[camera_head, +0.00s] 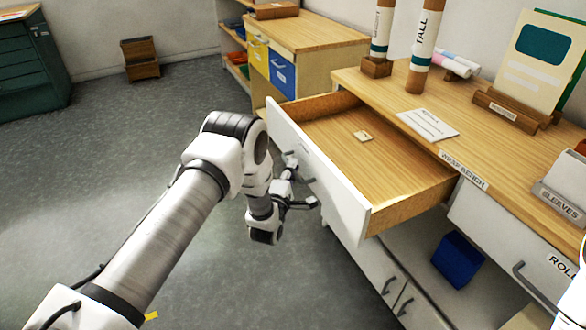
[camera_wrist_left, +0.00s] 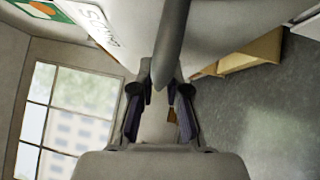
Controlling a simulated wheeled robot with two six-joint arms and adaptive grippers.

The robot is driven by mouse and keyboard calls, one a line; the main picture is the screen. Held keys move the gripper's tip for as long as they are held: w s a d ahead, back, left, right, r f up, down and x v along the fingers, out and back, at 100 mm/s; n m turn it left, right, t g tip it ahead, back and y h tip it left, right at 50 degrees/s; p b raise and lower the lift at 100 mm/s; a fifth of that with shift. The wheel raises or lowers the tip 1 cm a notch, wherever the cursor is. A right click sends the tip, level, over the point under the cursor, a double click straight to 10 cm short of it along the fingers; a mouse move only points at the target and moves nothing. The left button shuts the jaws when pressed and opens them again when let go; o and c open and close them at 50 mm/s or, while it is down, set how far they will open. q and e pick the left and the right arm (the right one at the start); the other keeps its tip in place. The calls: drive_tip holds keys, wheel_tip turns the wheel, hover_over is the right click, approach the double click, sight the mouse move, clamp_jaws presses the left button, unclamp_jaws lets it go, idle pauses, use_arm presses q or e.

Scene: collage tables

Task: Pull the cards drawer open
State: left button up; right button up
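The cards drawer stands far out of the wooden-topped bench. Its white front (camera_head: 345,195) faces my left arm, and its wooden inside (camera_head: 375,150) shows, with a small pale tag on the floor. My left gripper (camera_head: 292,177) is at the grey handle on that front. In the left wrist view the dark handle bar (camera_wrist_left: 172,45) runs between the two fingers of my left gripper (camera_wrist_left: 160,85), which close on it from both sides. The white front with its upside-down label (camera_wrist_left: 98,24) is behind. My right gripper is not in view.
A bench top (camera_head: 475,125) with posts, a paper sheet and a card stand is behind the drawer. A blue bin (camera_head: 458,260) sits on the open shelf below. Clear grey floor (camera_head: 130,130) lies to the left; a second bench (camera_head: 310,32) stands beyond the drawer.

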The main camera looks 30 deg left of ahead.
use_arm(q)
drive_tip(key=shift+o, duration=0.8)
drive_tip(key=s+d+f, duration=0.1)
drive_tip(key=s, duration=1)
drive_tip(key=shift+s+d+f, duration=0.3)
drive_tip(key=shift+s+f, duration=0.05)
drive_tip(key=shift+s, duration=0.05)
drive_tip(key=shift+r, duration=0.1)
